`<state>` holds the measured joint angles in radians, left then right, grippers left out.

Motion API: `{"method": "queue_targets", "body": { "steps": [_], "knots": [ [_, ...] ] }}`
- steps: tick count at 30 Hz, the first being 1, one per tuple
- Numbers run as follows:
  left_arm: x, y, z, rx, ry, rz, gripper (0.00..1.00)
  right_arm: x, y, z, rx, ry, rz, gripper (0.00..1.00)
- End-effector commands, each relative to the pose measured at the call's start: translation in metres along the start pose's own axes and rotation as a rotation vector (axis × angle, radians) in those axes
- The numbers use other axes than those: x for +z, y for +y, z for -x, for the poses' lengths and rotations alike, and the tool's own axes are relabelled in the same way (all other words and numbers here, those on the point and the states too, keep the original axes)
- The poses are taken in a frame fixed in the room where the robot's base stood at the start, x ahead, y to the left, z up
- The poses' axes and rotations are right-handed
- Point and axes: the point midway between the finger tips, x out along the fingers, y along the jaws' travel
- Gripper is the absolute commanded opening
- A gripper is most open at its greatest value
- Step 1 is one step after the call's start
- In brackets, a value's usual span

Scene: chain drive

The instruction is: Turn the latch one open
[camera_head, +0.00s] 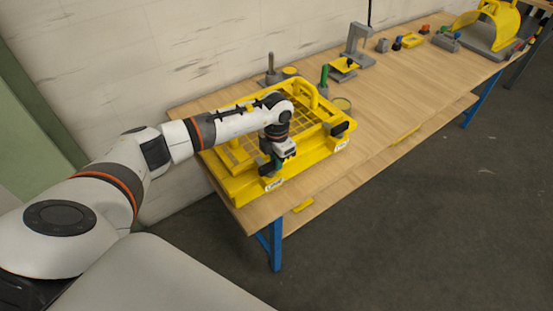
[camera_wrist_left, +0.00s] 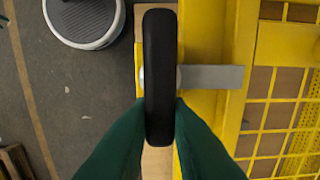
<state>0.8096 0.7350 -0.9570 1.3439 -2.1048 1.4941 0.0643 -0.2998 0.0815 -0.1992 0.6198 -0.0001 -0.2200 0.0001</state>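The yellow guard (camera_head: 245,185) lies on the wooden table, with two black latch handles on its front side. The far latch handle (camera_head: 340,128) is free, near a white label. The near latch is at the front left corner, beside another white label (camera_head: 274,184), and is mostly hidden by my left gripper (camera_head: 272,163). In the left wrist view a long black latch handle (camera_wrist_left: 160,60) stands upright in the picture, with a grey bar (camera_wrist_left: 212,77) pointing right over the yellow frame. The green fingers of my left gripper (camera_wrist_left: 161,112) flank the handle's lower half and appear to touch both sides. My right gripper is not in view.
Behind the guard stand a grey post (camera_head: 271,63) and a green-handled peg (camera_head: 324,76). A grey stand (camera_head: 357,45), small coloured parts and a curved yellow cover (camera_head: 497,22) are farther along the table.

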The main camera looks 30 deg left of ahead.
Motion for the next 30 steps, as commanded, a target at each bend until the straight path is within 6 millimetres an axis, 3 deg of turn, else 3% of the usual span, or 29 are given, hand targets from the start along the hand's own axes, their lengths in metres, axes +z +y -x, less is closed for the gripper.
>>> {"method": "queue_targets", "body": {
  "steps": [14, 30],
  "knots": [
    [-0.001, 0.002, -0.002, -0.002, 0.003, -0.119, 0.00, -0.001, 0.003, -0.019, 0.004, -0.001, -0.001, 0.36],
    [0.003, 0.012, -0.004, -0.003, 0.004, -0.603, 0.00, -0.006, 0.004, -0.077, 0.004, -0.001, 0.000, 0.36]
  ]
}}
